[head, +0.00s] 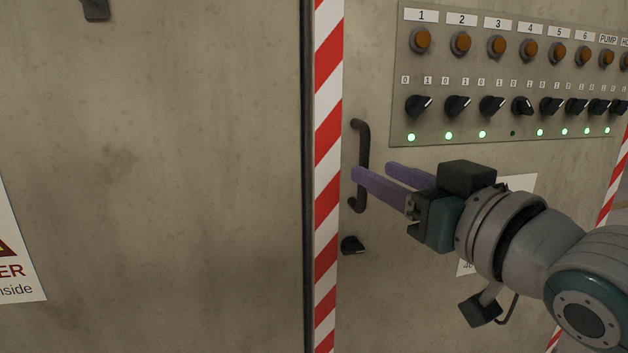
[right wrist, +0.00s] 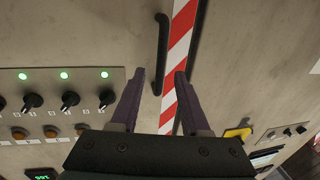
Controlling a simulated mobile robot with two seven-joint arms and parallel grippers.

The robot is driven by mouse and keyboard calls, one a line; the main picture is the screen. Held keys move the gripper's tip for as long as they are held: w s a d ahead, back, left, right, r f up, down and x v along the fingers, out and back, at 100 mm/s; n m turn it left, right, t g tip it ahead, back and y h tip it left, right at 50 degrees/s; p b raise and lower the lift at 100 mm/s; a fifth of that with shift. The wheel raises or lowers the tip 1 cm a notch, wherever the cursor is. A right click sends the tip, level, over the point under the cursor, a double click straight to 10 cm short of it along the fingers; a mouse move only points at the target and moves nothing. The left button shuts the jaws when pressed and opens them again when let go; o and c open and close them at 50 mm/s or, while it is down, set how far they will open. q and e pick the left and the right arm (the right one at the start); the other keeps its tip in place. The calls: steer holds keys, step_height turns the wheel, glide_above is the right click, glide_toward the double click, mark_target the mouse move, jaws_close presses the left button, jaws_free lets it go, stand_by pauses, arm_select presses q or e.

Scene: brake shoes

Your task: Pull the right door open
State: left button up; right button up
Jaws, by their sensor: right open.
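The right door (head: 372,60) is a grey-beige metal panel, and it looks closed. Its dark upright bar handle (head: 361,140) is near the door's left edge, beside a red-and-white striped strip. My right gripper (head: 372,170) is open, with two purple fingers pointing at the lower part of the handle. One fingertip overlaps the handle in the head view. In the right wrist view the handle (right wrist: 162,50) shows between and beyond the open fingertips (right wrist: 160,74). I cannot tell whether a finger touches it. My left gripper is out of view.
A control panel (head: 455,134) with orange buttons, black knobs and green lights is on the right door, above my right arm. A black knob (head: 352,245) is below the handle. The striped strip (head: 326,150) separates the right door from a wide left panel (head: 200,120).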

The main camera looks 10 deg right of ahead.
mark_target(366, 167)
steer(key=shift+b+x, duration=0.4)
steer(key=shift+x, duration=1.15)
jaws_close()
stand_by(0.3)
